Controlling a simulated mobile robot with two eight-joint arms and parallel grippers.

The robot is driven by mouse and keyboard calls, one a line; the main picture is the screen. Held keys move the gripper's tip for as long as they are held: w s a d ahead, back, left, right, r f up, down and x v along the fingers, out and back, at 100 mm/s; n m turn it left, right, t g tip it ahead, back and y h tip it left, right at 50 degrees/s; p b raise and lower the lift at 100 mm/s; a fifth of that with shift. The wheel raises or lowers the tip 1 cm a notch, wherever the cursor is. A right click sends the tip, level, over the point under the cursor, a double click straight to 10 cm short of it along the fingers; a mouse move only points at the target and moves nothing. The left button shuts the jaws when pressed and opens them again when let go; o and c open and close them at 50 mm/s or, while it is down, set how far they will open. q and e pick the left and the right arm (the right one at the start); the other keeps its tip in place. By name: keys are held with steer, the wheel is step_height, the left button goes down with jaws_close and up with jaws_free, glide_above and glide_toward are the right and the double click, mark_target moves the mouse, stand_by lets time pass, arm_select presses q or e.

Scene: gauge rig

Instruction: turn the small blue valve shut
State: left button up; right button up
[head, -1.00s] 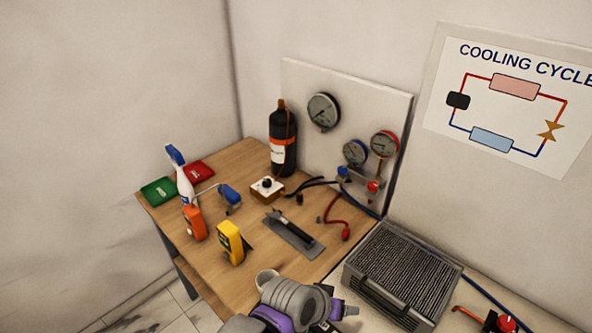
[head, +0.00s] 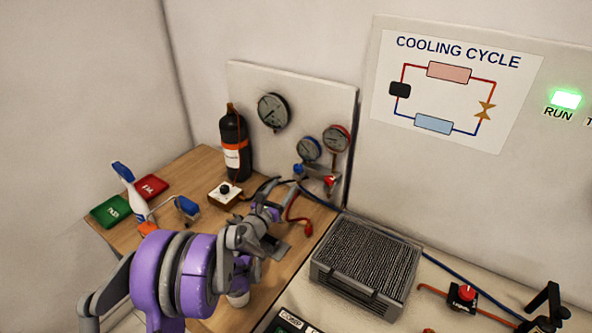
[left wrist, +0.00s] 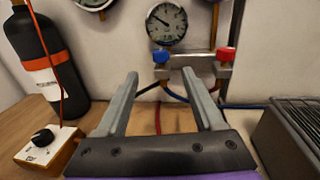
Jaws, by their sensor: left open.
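The small blue valve (head: 298,168) is a blue knob on the left end of the grey manifold (head: 318,173), below the blue-rimmed gauge (head: 309,148). A red knob (head: 329,180) sits on the manifold's right end. In the left wrist view the blue valve (left wrist: 161,56) appears between and beyond my fingertips, with the red knob (left wrist: 226,54) to its right. My left gripper (head: 272,211) is open and empty, in front of and below the manifold, apart from the valve. Both its fingers (left wrist: 160,76) point toward the panel. My right gripper is not in view.
A black bottle (head: 235,145) and a white-topped knob box (head: 225,193) stand left of the gripper. A red-rimmed gauge (head: 336,138) is above the red knob. Hoses hang under the manifold. A ribbed grey case (head: 367,258) stands to the right.

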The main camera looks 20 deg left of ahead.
mark_target(296, 169)
arm_select(q)
steer(key=w+p, duration=0.2)
steer(key=w, duration=0.8)
steer(key=shift+w+a, duration=0.1)
steer(key=shift+w, duration=0.25)
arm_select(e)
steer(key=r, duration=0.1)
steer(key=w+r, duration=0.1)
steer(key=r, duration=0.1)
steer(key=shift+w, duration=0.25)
arm_select(q)
jaws_close()
